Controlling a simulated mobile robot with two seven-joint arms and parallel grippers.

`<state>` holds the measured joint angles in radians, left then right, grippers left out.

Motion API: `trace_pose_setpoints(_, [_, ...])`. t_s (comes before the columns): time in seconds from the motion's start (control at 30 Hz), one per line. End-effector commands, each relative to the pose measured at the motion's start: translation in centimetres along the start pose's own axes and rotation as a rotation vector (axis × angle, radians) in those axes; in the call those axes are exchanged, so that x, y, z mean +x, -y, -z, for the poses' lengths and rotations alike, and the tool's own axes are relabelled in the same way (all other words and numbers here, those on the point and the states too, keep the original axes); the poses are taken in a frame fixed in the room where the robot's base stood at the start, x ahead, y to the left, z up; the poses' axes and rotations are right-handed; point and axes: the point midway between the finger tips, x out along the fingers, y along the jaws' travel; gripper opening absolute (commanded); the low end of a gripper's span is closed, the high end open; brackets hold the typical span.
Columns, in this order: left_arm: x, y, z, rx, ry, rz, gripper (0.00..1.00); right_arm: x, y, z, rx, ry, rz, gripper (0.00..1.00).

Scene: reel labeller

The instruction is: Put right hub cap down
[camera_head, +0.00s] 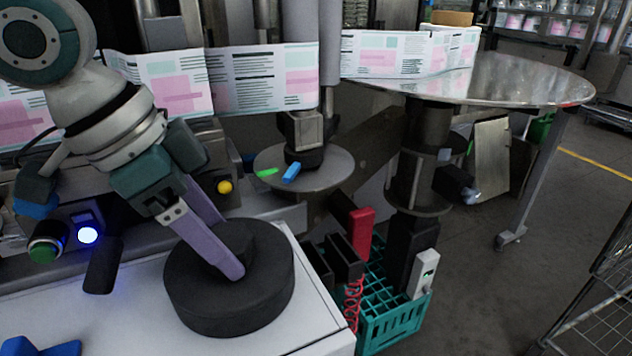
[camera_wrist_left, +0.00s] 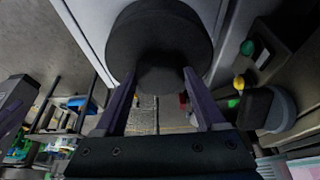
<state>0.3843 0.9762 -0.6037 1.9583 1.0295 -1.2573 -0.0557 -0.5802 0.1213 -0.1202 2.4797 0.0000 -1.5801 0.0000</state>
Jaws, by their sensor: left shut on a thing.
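The hub cap (camera_head: 190,301) is a thick, round, black disc at or just over the white cabinet top, near its front right corner. I cannot tell whether its underside touches the top. My left gripper (camera_head: 236,266) reaches down to the middle of the disc with its purple fingers and is shut on it. In the left wrist view the hub cap (camera_wrist_left: 158,30) shows as a dark disc with a central knob between the fingertips (camera_wrist_left: 160,78). My right gripper is in neither view.
A round metal plate (camera_head: 335,170) carries a green and a blue piece. A printed label web (camera_head: 262,78) runs behind. A large round steel table (camera_head: 500,80) stands at back right.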

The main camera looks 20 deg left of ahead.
Motion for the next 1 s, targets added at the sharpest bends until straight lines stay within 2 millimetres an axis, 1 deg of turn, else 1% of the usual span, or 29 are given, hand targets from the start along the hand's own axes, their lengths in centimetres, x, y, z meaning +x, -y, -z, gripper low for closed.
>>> trace_pose_setpoints(0.03, [0.1,0.0,0.0,0.0,0.0,-0.001,0.75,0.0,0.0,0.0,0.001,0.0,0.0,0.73])
trace_pose_setpoints(0.2, [0.1,0.0,0.0,0.0,0.0,-0.001,0.94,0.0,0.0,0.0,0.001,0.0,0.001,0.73])
trace_pose_setpoints(0.27, [0.1,0.0,0.0,0.0,0.0,-0.001,1.0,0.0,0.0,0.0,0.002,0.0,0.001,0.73])
trace_pose_setpoints(0.47, [0.1,0.0,0.0,0.0,0.0,0.0,1.0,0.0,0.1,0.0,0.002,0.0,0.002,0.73])
trace_pose_setpoints(0.57, [-0.3,0.0,0.1,0.001,-0.001,0.001,1.0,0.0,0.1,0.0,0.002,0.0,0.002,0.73])
trace_pose_setpoints(0.67, [-1.6,0.1,0.1,0.001,-0.001,0.002,1.0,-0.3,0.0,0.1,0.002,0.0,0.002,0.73])
trace_pose_setpoints(1.0, [-9.1,0.1,0.1,0.002,0.001,0.004,1.0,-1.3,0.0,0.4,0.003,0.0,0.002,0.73])
